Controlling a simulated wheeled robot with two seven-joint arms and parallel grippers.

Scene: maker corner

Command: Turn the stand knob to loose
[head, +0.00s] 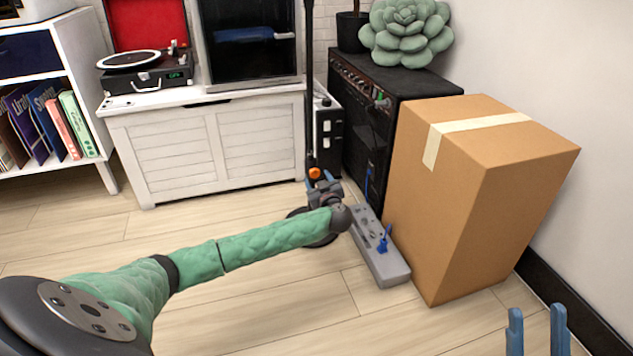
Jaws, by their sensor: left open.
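The stand is a thin black pole (309,100) rising from a round dark base (297,212), partly hidden by my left arm. Its orange knob (315,173) sits low on the pole. My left gripper (319,178) is open, with its blue fingertips close around or just in front of the knob. I cannot tell whether they touch it. My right gripper (537,325) is at the bottom right, with its two blue fingers apart and nothing between them, far from the stand.
A grey power strip (387,268) with a blue plug lies right of the stand. A cardboard box (480,215) stands beside a black amplifier (362,130). A white cabinet (160,150) with a turntable (140,62) is behind. The floor at front centre is clear.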

